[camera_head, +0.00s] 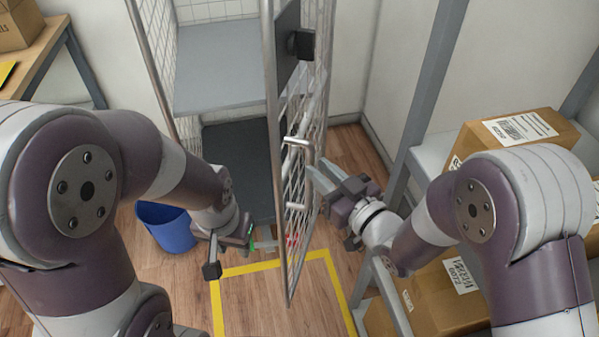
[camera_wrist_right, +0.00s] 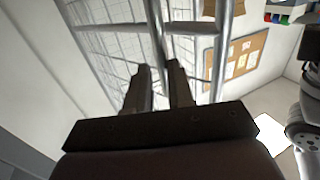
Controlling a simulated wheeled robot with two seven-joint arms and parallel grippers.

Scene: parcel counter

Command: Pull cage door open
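The cage door (camera_head: 292,225) is a tall wire-mesh panel with a metal frame. It stands swung out toward me, nearly edge-on, and the front of the cage (camera_head: 222,65) shows open to its left. A light D-shaped handle (camera_head: 297,142) sticks out on the door's right side. My right gripper (camera_head: 318,170) is at this handle. In the right wrist view its two fingers (camera_wrist_right: 161,75) are close together with a metal bar between them; contact is partly hidden. My left gripper (camera_head: 232,248) is open and empty, low to the left of the door.
A blue bin (camera_head: 166,226) stands on the floor at the left. Cardboard boxes (camera_head: 440,300) sit on a grey rack (camera_head: 428,90) close on the right. Yellow tape (camera_head: 335,285) marks the wooden floor, with clear floor below the door.

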